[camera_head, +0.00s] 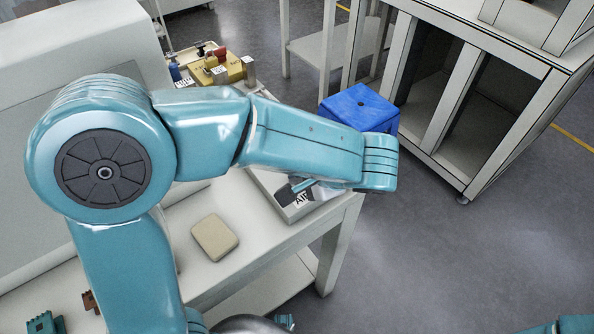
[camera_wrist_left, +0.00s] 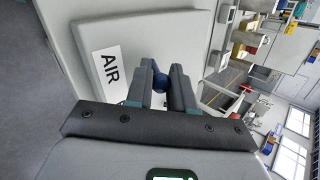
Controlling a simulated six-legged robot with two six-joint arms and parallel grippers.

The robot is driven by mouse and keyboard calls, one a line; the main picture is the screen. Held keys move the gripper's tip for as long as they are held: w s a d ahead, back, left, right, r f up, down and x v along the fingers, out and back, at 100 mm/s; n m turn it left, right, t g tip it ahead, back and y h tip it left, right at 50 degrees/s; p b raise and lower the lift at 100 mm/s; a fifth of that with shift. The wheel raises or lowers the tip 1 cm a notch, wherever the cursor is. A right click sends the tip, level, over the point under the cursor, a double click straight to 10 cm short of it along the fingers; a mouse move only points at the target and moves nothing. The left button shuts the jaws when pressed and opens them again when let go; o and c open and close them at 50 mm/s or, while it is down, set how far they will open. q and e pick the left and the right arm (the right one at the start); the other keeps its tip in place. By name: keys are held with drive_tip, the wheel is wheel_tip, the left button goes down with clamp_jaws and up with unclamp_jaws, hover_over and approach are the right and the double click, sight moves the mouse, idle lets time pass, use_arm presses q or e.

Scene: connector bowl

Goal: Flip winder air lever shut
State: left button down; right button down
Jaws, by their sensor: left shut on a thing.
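The air panel, a pale box with a white AIR label (camera_wrist_left: 110,68), fills the upper left of the left wrist view. The label also shows in the head view (camera_head: 303,198), partly covered by my left arm. My left gripper (camera_wrist_left: 158,75) is at the panel beside the label. Its two dark fingers are shut on the dark blue rounded lever (camera_wrist_left: 158,83), of which only a small part shows between them. In the head view my left forearm hides most of the gripper and lever.
A beige block (camera_head: 214,237) lies on the white table (camera_head: 262,222). A yellow box with a red button (camera_head: 221,56) stands behind my left arm. A blue stool (camera_head: 358,108) and a grey open-fronted cabinet (camera_head: 485,85) stand beyond the table.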

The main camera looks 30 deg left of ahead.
idle(0.3)
use_arm(q)
drive_tip(key=c, duration=1)
unclamp_jaws()
drive_tip(key=p+v, duration=0.3)
drive_tip(key=v, duration=1.3)
drive_tip(key=shift+d+r, duration=0.15)
